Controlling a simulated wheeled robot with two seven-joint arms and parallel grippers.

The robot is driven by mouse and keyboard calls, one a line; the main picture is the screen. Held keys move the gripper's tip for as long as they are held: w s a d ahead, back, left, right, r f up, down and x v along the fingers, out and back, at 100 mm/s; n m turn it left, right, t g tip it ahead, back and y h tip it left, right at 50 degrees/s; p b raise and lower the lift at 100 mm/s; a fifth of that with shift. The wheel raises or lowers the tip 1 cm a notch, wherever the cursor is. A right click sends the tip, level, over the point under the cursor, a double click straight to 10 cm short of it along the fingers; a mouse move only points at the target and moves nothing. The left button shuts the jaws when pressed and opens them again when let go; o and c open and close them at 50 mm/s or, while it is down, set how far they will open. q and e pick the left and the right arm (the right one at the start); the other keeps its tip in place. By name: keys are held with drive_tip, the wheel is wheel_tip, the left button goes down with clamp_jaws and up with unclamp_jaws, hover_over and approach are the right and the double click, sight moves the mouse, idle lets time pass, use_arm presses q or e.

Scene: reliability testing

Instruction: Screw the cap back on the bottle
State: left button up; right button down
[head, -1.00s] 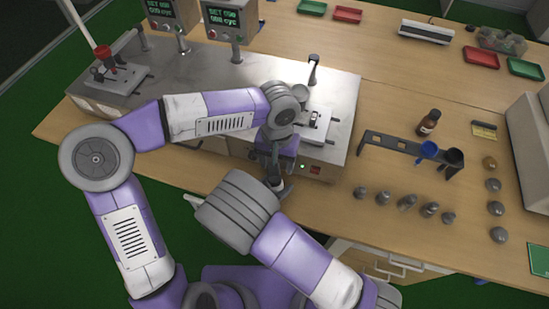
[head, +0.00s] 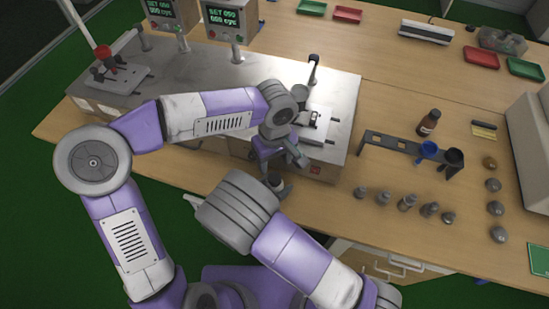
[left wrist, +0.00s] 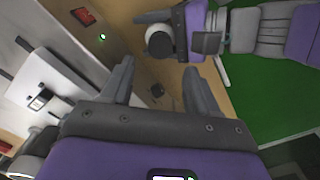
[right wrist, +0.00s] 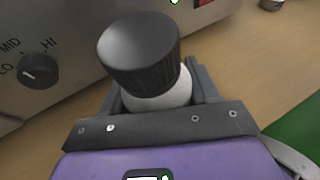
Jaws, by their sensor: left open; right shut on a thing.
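A white bottle (right wrist: 168,96) with a ribbed black cap (right wrist: 139,52) on its top stands between my right gripper's fingers (right wrist: 160,92). How tightly the cap is screwed on cannot be told. In the head view the dark cap (head: 274,179) shows just below my left gripper (head: 280,160). My right gripper (head: 279,188) is shut on the bottle there. My left gripper (left wrist: 158,85) is open and empty, its fingers spread apart from the cap. The bottle and cap (left wrist: 160,40) also show beyond its fingers in the left wrist view.
A steel test bench (head: 215,75) with a white fixture (head: 318,125) lies just behind the grippers.

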sight(275, 177)
use_arm(q)
wheel_tip(275, 177, down, 8)
drive_tip(key=shift+r, duration=0.1)
idle(0.4)
drive_tip(key=c, duration=1.1)
drive_tip(key=m, duration=1)
drive_tip(key=shift+m, duration=0.3)
drive_tip(key=m, duration=0.9)
drive_tip(key=o, duration=1.2)
